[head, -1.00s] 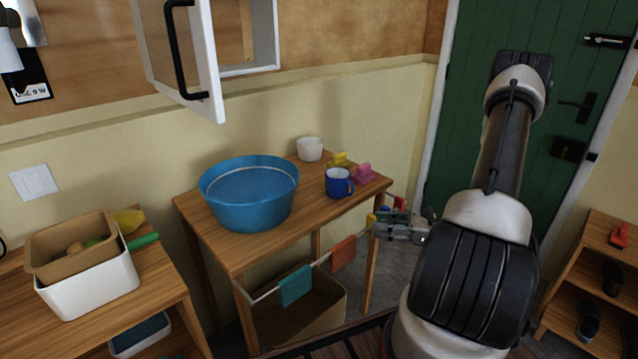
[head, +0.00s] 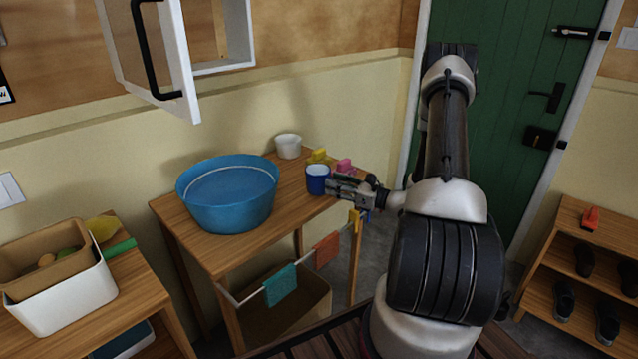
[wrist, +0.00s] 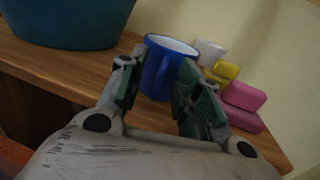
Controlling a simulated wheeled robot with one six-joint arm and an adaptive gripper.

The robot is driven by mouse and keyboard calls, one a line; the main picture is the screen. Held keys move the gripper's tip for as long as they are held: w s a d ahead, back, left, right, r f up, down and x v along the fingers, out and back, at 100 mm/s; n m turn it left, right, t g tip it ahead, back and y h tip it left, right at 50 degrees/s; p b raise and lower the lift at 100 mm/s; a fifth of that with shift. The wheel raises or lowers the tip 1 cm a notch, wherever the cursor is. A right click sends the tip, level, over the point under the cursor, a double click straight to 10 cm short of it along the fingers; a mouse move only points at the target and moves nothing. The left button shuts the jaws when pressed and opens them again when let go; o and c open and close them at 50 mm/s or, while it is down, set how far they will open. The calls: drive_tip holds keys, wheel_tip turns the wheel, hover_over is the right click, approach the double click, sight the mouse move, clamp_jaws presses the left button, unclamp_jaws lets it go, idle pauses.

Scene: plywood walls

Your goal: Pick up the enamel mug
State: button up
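The enamel mug (head: 317,181) is blue with a white inside and stands upright on the wooden table near its right end. It also shows in the wrist view (wrist: 157,72), with its blue handle turned towards my gripper. My gripper (head: 335,189) is just right of the mug in the head view. In the wrist view my gripper (wrist: 156,95) is open, its green-padded fingers apart, with the mug's handle side between and just beyond the fingertips. Whether a finger touches the mug, I cannot tell.
A large blue basin (head: 228,205) stands left of the mug on the table (head: 240,250). A white bowl (head: 288,146), yellow block (head: 319,156) and pink block (head: 344,166) are behind it. Cloths (head: 280,285) hang on the front rail. An open cabinet door (head: 160,60) juts out above.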

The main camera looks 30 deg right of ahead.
clamp_jaws()
drive_tip(key=shift+r, duration=0.15)
idle(0.4)
